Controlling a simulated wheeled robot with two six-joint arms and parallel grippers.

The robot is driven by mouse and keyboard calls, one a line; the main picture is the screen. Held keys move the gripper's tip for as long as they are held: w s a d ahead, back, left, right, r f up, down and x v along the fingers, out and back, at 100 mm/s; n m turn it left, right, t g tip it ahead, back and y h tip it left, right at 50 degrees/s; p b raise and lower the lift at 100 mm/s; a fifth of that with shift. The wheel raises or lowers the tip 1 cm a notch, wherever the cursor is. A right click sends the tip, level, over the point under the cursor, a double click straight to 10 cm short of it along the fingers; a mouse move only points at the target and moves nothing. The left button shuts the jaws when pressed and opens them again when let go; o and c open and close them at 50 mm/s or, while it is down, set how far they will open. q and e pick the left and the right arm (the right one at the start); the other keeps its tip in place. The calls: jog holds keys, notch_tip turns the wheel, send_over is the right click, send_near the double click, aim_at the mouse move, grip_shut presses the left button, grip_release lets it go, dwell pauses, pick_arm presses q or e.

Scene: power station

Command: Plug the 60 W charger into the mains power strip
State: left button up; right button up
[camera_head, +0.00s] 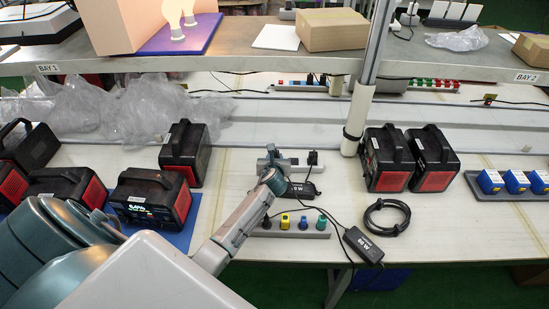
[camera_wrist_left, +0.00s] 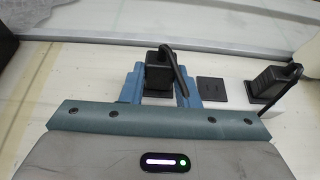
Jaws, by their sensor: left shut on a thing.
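My left gripper (camera_head: 273,158) is over the left part of the white power strip (camera_head: 294,167). In the left wrist view its two blue fingers (camera_wrist_left: 159,88) are shut on a black plug (camera_wrist_left: 158,67) with a cable. The plug is in line with the strip's sockets; I cannot tell whether it is seated. A bare black socket (camera_wrist_left: 212,91) is just right of it, then another black plug (camera_wrist_left: 272,82). One charger brick (camera_head: 299,190) lies below the strip, its label partly hidden by my arm. Another brick (camera_head: 363,245) lies at the table's front edge; its wattage is hard to read.
A second strip (camera_head: 318,234) with coloured plugs lies nearer the front edge. A black cable coil (camera_head: 387,217) lies to the right. Black-and-red power stations (camera_head: 388,160) stand on both sides. A white post (camera_head: 357,118) rises behind the strip, under a shelf (camera_head: 250,55).

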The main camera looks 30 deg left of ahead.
pick_arm(q)
jog(key=shift+f, duration=0.25)
dwell(0.5)
jog(key=o, duration=1.1)
jog(key=shift+c, duration=0.2)
jog(key=v, duration=1)
jog(key=shift+s+d+b, duration=0.2)
jog(key=shift+s+b, duration=0.15)
jog(key=shift+b, duration=0.1)
